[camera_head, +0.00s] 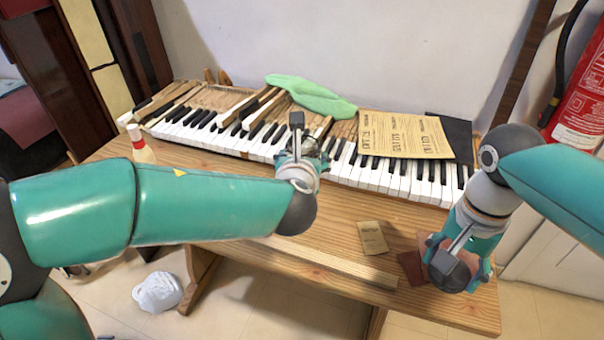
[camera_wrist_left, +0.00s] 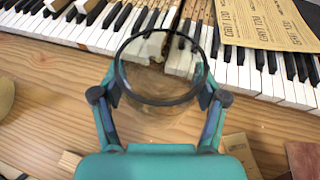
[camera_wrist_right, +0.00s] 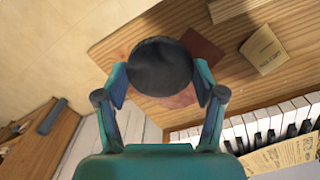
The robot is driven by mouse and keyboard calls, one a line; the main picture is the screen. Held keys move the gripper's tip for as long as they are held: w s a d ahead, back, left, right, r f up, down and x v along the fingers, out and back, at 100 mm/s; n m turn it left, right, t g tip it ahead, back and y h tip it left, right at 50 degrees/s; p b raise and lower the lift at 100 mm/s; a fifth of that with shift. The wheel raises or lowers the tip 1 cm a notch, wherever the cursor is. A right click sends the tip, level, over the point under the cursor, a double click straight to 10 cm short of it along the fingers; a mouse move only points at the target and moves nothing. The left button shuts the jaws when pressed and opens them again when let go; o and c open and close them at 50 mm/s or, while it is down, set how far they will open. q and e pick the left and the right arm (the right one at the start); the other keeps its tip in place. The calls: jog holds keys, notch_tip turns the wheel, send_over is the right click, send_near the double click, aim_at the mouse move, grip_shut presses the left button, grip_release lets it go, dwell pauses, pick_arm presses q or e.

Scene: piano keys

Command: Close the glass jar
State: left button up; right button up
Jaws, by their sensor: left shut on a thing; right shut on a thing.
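The glass jar (camera_wrist_left: 160,101) is clear with a dark round rim, and its mouth is open in the left wrist view. My left gripper (camera_head: 306,158) is shut around the jar's sides, in front of the middle of the keyboard. A dark round lid (camera_wrist_right: 160,67) is in the right wrist view. My right gripper (camera_wrist_right: 160,82) is shut on the lid's edges, above the right end of the table. In the head view my wrists mostly hide the jar and the lid. The lid is apart from the jar.
The piano keyboard (camera_head: 400,178) lies along the back of the wooden table (camera_head: 230,160), with printed sheets (camera_head: 405,135) and a green cloth (camera_head: 310,95) on it. A small bottle (camera_head: 140,148) stands left. A wooden strip (camera_head: 320,262), a tan card (camera_head: 372,237) and a red-brown piece (camera_head: 411,268) lie in front.

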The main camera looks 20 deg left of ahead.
aim_at(303, 143)
pick_arm(q)
notch_tip(303, 143, up, 10)
jog(key=p, duration=0.3)
jog(key=shift+r, duration=0.25)
pick_arm(e)
notch_tip(303, 143, up, 4)
